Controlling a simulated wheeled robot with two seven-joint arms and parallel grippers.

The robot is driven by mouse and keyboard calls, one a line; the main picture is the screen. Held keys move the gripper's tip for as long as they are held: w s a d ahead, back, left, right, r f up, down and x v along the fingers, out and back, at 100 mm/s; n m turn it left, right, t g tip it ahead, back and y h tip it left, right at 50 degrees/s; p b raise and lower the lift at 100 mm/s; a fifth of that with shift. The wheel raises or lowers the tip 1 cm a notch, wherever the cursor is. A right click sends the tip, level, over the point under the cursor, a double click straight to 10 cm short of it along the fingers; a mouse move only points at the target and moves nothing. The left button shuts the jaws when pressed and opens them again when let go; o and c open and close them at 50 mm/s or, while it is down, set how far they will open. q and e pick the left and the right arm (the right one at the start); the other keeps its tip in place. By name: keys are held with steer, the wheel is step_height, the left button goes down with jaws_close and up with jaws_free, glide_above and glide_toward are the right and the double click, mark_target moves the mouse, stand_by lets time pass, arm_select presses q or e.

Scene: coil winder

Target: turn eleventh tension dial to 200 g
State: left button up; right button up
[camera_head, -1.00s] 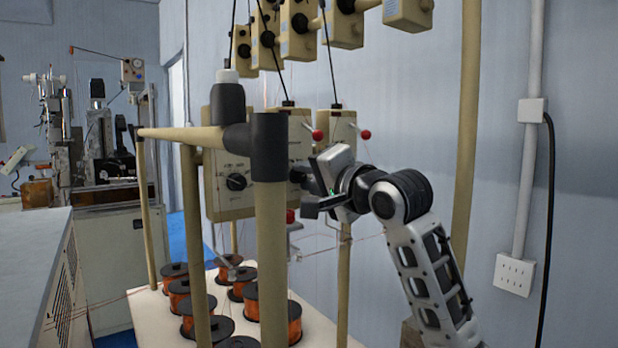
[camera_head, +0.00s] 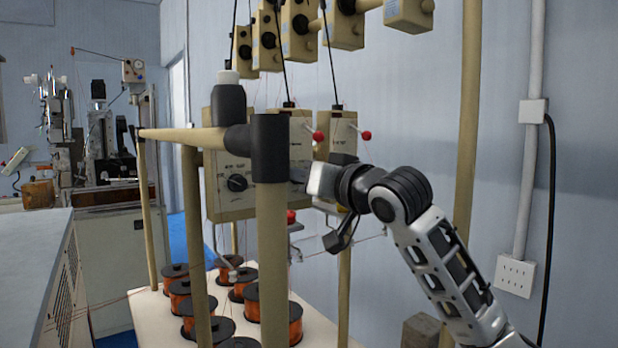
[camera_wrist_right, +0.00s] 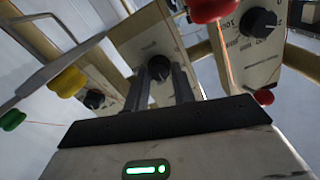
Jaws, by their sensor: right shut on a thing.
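A cream tension box (camera_wrist_right: 148,38) fills the upper middle of the right wrist view. Its black dial (camera_wrist_right: 159,66) sits between the fingertips of my right gripper (camera_wrist_right: 160,80), which is shut on it. In the head view my right gripper (camera_head: 318,181) reaches left to the boxes behind the post, and its fingertips and the held dial are hidden there. The dial's scale and pointer are too small to read. My left gripper is not in view.
A cream post with a black joint (camera_head: 270,150) stands in front of the boxes. Copper wire spools (camera_head: 295,322) stand on the white base below. Neighbouring dials (camera_wrist_right: 258,22) and red knobs (camera_wrist_right: 264,97) are close to the gripper. Thin wires run through the frame.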

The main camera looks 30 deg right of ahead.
steer(key=n, duration=1.2)
steer(key=shift+a+n, duration=0.2)
steer(key=shift+n, duration=0.2)
stand_by(0.3)
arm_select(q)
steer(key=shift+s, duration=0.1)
arm_select(e)
steer(key=o, duration=1)
arm_select(q)
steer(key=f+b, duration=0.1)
steer(key=b, duration=0.2)
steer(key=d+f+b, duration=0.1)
steer(key=b, duration=0.2)
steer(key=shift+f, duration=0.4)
arm_select(e)
steer(key=s, duration=0.5)
steer(key=s+d, duration=0.1)
steer(key=s, duration=0.4)
steer(key=s+d, duration=0.1)
steer(key=s, duration=0.5)
steer(key=shift+d, duration=0.1)
